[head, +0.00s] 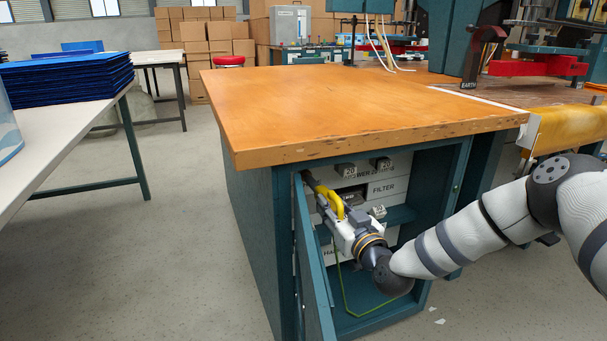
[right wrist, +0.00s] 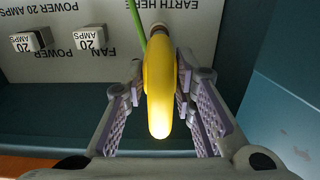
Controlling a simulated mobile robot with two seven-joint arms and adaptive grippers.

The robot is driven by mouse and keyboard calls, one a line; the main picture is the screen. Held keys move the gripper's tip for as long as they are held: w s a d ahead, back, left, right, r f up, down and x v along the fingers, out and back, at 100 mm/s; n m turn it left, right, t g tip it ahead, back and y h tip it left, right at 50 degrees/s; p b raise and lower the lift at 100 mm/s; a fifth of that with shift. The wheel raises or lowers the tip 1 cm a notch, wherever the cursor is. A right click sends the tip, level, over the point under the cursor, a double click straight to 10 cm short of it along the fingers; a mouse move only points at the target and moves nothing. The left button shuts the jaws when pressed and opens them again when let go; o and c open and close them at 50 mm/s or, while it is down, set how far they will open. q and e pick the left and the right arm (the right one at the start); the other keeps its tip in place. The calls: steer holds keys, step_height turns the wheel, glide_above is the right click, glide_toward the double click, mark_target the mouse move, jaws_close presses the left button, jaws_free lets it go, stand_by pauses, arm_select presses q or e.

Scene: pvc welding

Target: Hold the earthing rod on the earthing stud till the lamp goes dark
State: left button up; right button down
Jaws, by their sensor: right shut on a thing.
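The earthing rod's yellow handle (head: 334,204) is inside the open cabinet under the wooden bench top. My right gripper (head: 342,220) is shut on it. In the right wrist view the yellow handle (right wrist: 158,95) lies between the two fingers of my right gripper (right wrist: 160,105), with a green lead (right wrist: 137,20) beside it. The rod's far end points toward a pale panel (right wrist: 110,60) lettered "EARTH HERE". The handle hides most of that end, so I cannot tell whether it touches the stud. I cannot make out the stud or the lamp. My left gripper is out of view.
The cabinet door (head: 311,265) stands open at the left of my gripper. Fuse blocks marked 20 (head: 346,170) sit on the panel. The wooden bench top (head: 350,105) overhangs the opening. A table with blue sheets (head: 65,85) stands at the left, with open floor between.

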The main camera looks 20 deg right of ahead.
mark_target(341, 216)
steer(key=shift+s+a+r+p, duration=0.1)
steer(key=shift+s+r+p, duration=0.15)
steer(key=shift+s+p, duration=0.65)
steer(key=shift+s+a+p, duration=0.15)
steer(key=shift+s+p, duration=1.4)
steer(key=shift+s, duration=1.05)
steer(key=shift+s+f+p, duration=0.1)
steer(key=shift+s+p, duration=0.6)
steer(key=shift+s, duration=0.75)
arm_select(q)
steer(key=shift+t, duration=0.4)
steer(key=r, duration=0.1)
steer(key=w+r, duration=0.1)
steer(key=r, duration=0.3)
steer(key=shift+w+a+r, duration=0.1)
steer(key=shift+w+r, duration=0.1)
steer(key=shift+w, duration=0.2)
arm_select(e)
steer(key=shift+f, duration=0.1)
